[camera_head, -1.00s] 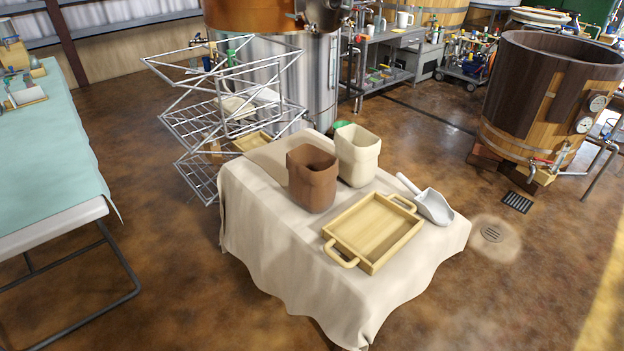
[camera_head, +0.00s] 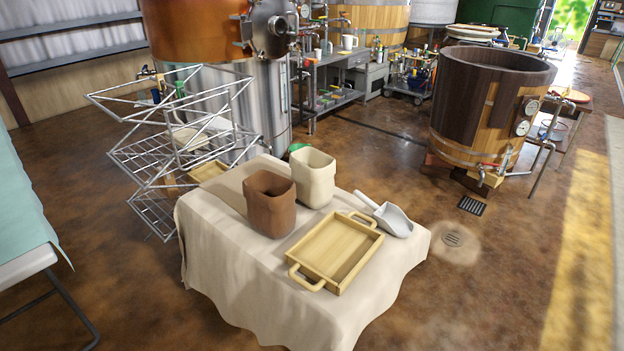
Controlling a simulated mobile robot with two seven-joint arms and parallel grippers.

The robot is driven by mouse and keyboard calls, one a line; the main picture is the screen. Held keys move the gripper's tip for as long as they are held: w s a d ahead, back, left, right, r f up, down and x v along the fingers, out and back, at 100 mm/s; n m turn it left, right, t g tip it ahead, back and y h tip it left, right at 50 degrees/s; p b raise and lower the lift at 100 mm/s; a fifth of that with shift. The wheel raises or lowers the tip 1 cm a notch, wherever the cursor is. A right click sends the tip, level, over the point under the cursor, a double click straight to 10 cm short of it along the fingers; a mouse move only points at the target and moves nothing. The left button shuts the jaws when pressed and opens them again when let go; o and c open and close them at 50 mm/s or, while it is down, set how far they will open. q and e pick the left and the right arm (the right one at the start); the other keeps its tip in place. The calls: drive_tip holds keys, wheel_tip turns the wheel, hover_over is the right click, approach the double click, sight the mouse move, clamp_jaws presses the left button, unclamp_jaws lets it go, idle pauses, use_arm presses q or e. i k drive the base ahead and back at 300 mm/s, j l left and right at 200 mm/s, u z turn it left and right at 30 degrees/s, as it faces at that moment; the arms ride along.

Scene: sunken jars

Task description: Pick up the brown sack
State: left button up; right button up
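The brown sack (camera_head: 270,207) stands upright and open-topped on the cloth-covered table (camera_head: 236,284), near its back left. A cream sack (camera_head: 314,180) stands just behind it to the right. Neither of my grippers is in view, and nothing touches the brown sack from above.
A wooden tray (camera_head: 335,252) with two handles lies on the table in front of the sacks, with a scoop (camera_head: 388,215) to its right. A wire rack (camera_head: 178,150) stands behind the table's left. A wooden tub (camera_head: 487,108) stands at back right. Floor right of the table is open.

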sight(270, 197)
drive_tip(key=i+j, duration=0.4)
drive_tip(key=i+j+z, duration=0.7)
drive_tip(key=j, duration=0.15)
